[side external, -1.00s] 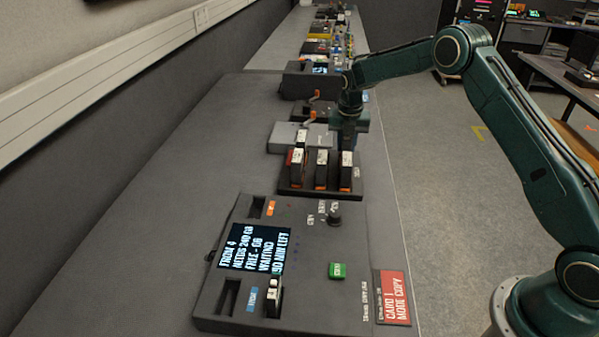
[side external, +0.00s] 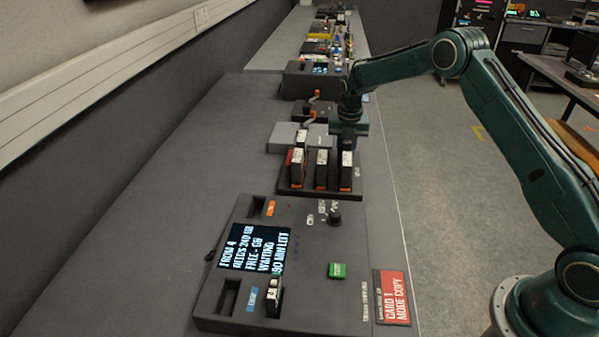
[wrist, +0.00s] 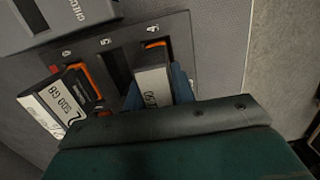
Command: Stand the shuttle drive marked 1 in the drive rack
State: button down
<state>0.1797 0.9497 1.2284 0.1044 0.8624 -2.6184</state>
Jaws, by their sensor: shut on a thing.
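The drive rack (side external: 291,188) is a dark base holding several upright black drives with white labels and orange feet. My gripper (side external: 347,148) is over its right end, its blue fingers down around the right-hand drive (side external: 346,173). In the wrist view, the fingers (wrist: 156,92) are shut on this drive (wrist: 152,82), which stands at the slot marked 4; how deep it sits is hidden. A drive labelled 500 GB (wrist: 54,104) is to the left. The mark 1 cannot be read on any drive.
A copying station (side external: 212,310) with a lit screen (side external: 255,247) stands in front of the rack, with a white-topped drive (side external: 273,298) in one slot. A red card (side external: 391,297) lies beside it. A grey box (side external: 287,137) is just behind the rack. The bench's left side is clear.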

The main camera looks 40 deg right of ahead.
jog(key=c, duration=0.8)
grip_release()
jog(key=shift+o, duration=0.2)
jog(key=shift+r, duration=0.15)
jog(key=shift+r, duration=3.6)
jog(key=shift+r, duration=0.1)
